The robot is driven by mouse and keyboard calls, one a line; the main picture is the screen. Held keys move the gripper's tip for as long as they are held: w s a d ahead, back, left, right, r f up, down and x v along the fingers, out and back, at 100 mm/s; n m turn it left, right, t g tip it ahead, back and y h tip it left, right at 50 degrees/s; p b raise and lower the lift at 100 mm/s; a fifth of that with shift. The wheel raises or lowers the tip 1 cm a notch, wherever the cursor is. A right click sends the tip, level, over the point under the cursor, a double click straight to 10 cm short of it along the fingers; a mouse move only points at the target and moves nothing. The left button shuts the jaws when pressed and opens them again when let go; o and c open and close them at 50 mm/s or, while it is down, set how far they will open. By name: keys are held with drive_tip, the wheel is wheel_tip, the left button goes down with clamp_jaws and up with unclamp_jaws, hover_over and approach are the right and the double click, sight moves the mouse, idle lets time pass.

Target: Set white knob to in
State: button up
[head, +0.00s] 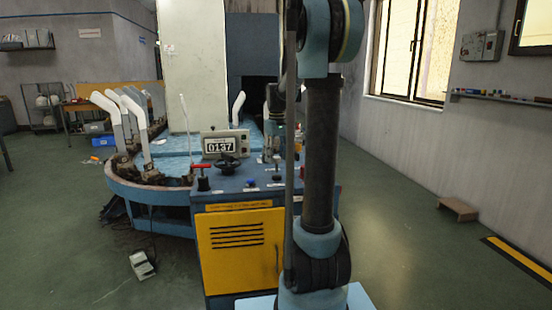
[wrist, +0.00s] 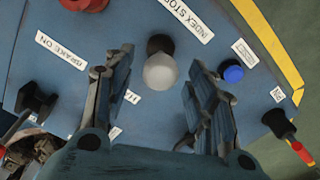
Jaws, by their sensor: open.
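The white knob (wrist: 160,73) shows in the wrist view as a pale round tip on a dark base, standing up from the blue control panel (wrist: 150,25). My gripper (wrist: 158,62) is open, with one dark finger left of the knob and the other right of it. Gaps show on both sides, and I see no contact. The knob's depth relative to the fingertips is hard to tell. In the head view, my arm hides part of the panel, and I cannot make out the white knob there.
A display reading 0137 (head: 220,146) stands on the panel in the head view.

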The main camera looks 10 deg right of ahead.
sight(277, 162)
drive_tip(key=shift+f, duration=0.15)
drive_tip(key=shift+c, duration=0.2)
clamp_jaws()
drive_tip(key=shift+f, duration=1.45)
drive_tip(key=shift+o, duration=0.2)
unclamp_jaws()
drive_tip(key=shift+f, duration=0.1)
